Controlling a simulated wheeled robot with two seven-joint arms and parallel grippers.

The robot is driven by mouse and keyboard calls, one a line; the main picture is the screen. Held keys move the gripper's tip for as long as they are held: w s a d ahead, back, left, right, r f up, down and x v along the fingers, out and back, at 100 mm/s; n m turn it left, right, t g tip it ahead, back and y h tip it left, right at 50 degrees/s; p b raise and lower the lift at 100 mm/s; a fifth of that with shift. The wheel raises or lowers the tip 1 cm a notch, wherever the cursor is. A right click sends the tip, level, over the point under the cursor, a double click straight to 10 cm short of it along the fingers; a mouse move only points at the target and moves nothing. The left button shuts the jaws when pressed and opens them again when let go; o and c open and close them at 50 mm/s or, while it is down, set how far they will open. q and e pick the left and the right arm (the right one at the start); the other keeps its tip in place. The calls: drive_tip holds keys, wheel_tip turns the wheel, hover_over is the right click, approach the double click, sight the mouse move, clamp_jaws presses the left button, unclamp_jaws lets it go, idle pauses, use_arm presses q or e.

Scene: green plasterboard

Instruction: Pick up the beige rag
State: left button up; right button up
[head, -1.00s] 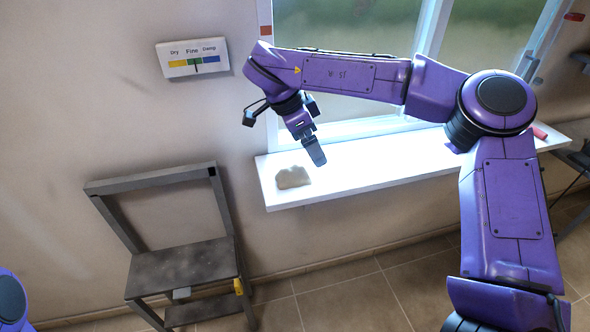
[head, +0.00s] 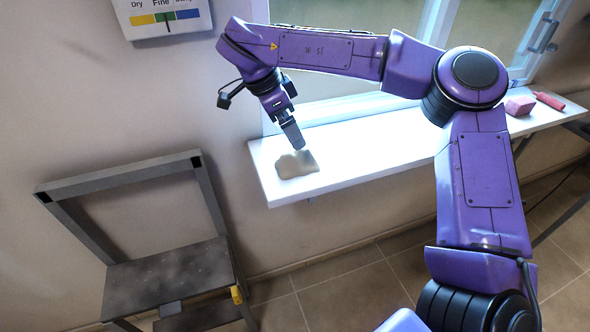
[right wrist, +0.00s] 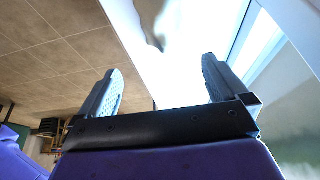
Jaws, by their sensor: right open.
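The beige rag (head: 296,165) lies crumpled on the left end of the white window sill (head: 370,148). It also shows in the right wrist view, where part of the rag (right wrist: 150,18) is at the top edge, overexposed and cut off. My right gripper (head: 297,147) points down just above and beside the rag's back edge in the head view; contact cannot be made out. In the right wrist view my right gripper (right wrist: 162,80) has its two fingers wide apart with nothing between them. My left gripper is not in view.
A dark grey frame-like stand (head: 165,268) stands at the left. A Dry/Fine/Damp sign (head: 163,17) hangs on the wall. The window is behind the sill.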

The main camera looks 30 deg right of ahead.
sight(303, 152)
drive_tip(key=x, duration=0.3)
drive_tip(key=p+x, duration=0.1)
drive_tip(key=x, duration=0.7)
drive_tip(key=shift+w+d+f, duration=0.1)
drive_tip(key=shift+w+d, duration=0.05)
drive_tip(key=shift+w, duration=0.2)
drive_tip(key=c, duration=1.1)
drive_tip(key=shift+r, duration=0.35)
wheel_tip(303, 152, up, 3)
drive_tip(key=shift+f+b, duration=0.25)
drive_tip(key=shift+b, duration=0.1)
drive_tip(key=a+r, duration=0.1)
drive_tip(key=s+a+r, duration=0.1)
drive_tip(key=r, duration=0.1)
drive_tip(key=s+a+r, duration=0.1)
drive_tip(key=shift+r, duration=0.25)
use_arm(q)
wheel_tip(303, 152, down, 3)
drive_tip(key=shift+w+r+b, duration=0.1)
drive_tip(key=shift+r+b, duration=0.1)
drive_tip(key=shift+b, duration=0.9)
use_arm(e)
drive_tip(key=s+a+r, duration=0.1)
drive_tip(key=s+a, duration=0.1)
drive_tip(key=s+a+r, duration=0.2)
drive_tip(key=a, duration=0.1)
drive_tip(key=s+a+r, duration=0.2)
drive_tip(key=a, duration=0.1)
drive_tip(key=shift+s+a+r, duration=0.15)
drive_tip(key=shift+a+r, duration=0.1)
